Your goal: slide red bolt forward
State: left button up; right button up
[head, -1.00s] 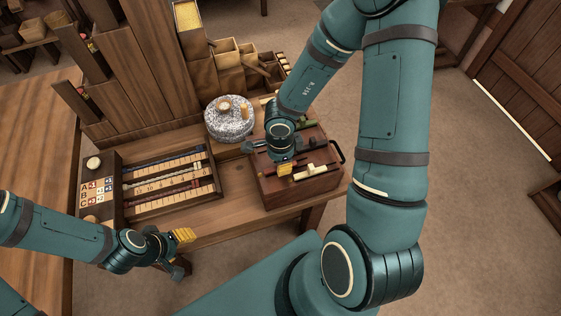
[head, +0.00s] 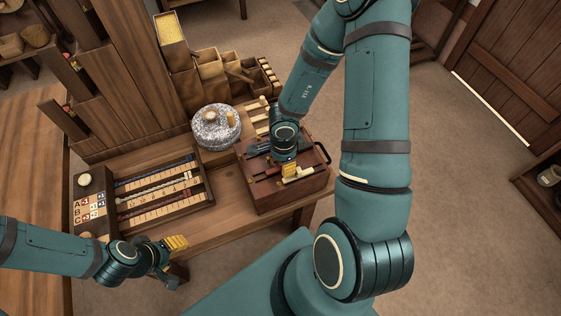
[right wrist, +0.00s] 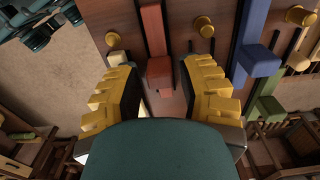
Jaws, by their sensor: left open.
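In the right wrist view the red bolt (right wrist: 153,32) runs down a dark slot in a brown wooden face and ends in a block (right wrist: 160,69). My right gripper (right wrist: 156,66) is open, with one yellow-padded finger on each side of the block and gaps visible at both sides. In the head view my right gripper (head: 290,170) is over the top of the brown box (head: 275,199), and my arm hides part of it. My left gripper (head: 173,244) is open and empty in front of the table, away from the box.
A blue bolt (right wrist: 253,55) and a green block (right wrist: 268,109) lie right of the red bolt, with brass knobs between. A cream piece (right wrist: 117,58) is by the left finger. A grey millstone (head: 216,128) and a slotted tray (head: 160,190) stand left of the box.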

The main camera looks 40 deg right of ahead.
jog(key=shift+o, duration=0.4)
jog(key=shift+w+r, duration=0.1)
jog(key=shift+r, duration=0.5)
notch_tip(320, 180, up, 11)
jog(key=shift+f, duration=0.1)
dwell(0.3)
